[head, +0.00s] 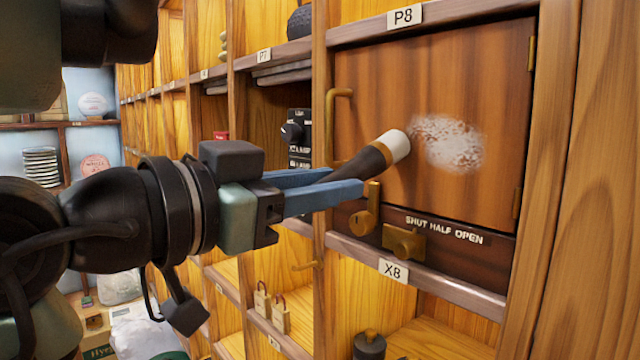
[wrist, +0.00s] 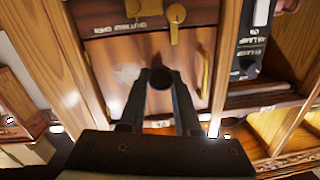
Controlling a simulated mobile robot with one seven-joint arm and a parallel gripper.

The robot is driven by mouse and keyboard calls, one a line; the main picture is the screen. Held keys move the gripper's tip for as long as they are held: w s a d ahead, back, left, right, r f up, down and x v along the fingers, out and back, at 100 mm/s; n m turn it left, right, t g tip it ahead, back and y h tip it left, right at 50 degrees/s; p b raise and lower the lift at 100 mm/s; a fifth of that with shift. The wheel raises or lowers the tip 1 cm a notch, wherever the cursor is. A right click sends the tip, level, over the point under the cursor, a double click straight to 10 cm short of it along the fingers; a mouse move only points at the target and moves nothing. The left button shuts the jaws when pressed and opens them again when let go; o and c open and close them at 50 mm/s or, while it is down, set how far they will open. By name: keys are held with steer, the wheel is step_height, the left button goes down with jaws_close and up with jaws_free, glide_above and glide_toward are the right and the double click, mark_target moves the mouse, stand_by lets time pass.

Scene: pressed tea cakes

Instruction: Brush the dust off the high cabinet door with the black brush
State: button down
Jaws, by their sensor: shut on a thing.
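The high cabinet door (head: 430,75), brown wood under the label P8, is closed. A pale dust patch (head: 447,142) lies right of its middle; in the wrist view the patch (wrist: 127,73) shows left of the brush. My gripper (head: 345,181) is shut on the black brush (head: 340,175), holding it by its dark handle in front of the door. Its brown collar and white bristle tip (head: 395,146) point up and right, close to the patch's left edge. I cannot tell whether the bristles touch the door. In the wrist view my gripper (wrist: 160,92) hides most of the brush.
A brass handle (head: 340,125) stands out at the door's left edge. A black switch box (head: 298,135) is in the left compartment. A wooden post (head: 570,180) stands right.

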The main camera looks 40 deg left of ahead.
steer(key=shift+d, duration=5.05)
steer(key=shift+a, duration=5.1)
steer(key=shift+r, duration=0.6)
steer(key=shift+d, duration=5.1)
steer(key=shift+a, duration=5.1)
